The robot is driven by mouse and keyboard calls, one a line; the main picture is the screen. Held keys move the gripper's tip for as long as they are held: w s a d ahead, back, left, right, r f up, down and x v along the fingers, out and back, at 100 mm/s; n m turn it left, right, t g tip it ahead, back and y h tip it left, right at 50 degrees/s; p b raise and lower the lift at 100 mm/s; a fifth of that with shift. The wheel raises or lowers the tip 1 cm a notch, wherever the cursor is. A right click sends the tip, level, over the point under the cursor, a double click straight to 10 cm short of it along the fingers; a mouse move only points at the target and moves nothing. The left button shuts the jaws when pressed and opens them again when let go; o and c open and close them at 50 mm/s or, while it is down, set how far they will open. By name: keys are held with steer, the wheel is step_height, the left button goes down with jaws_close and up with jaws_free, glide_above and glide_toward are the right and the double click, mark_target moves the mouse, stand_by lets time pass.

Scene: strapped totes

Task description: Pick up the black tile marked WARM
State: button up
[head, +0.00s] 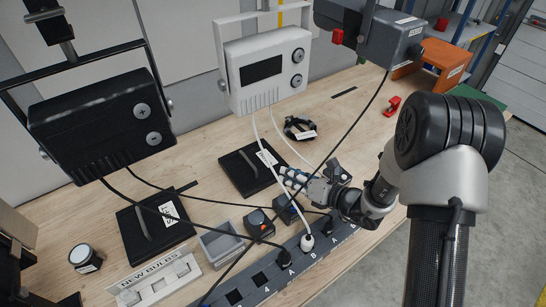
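Two flat black tiles lie on the wooden bench, each with a grey handle bar and a white label. One tile (130,233) is at the left. The other tile (238,176) is farther back, near the middle. The label writing is too small to read, so I cannot tell which is marked WARM. My gripper (286,176) is just right of the middle tile, fingers toward it. I see no clear contact with the handle. Its fingers are small and overlapping here, so their opening is unclear.
A black lamp (100,125) and a white lamp (265,70) stand behind the tiles, with cables crossing the bench. A grey socket strip (325,243) runs along the front. A grey bin (220,245), a NEW BULBS rack (155,280) and a round jar (85,258) stand front left.

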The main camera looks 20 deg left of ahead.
steer(key=b, duration=0.2)
glide_toward(253, 162)
steer(key=a+r, duration=0.1)
steer(key=s+a+r, duration=0.1)
steer(key=r, duration=0.1)
steer(key=shift+s+a, duration=0.25)
steer(key=shift+a, duration=0.1)
steer(key=b+x, duration=0.1)
steer(key=x, duration=0.4)
steer(key=shift+f+b, duration=0.2)
steer(key=shift+b, duration=0.15)
jaws_close()
steer(key=shift+r, duration=0.15)
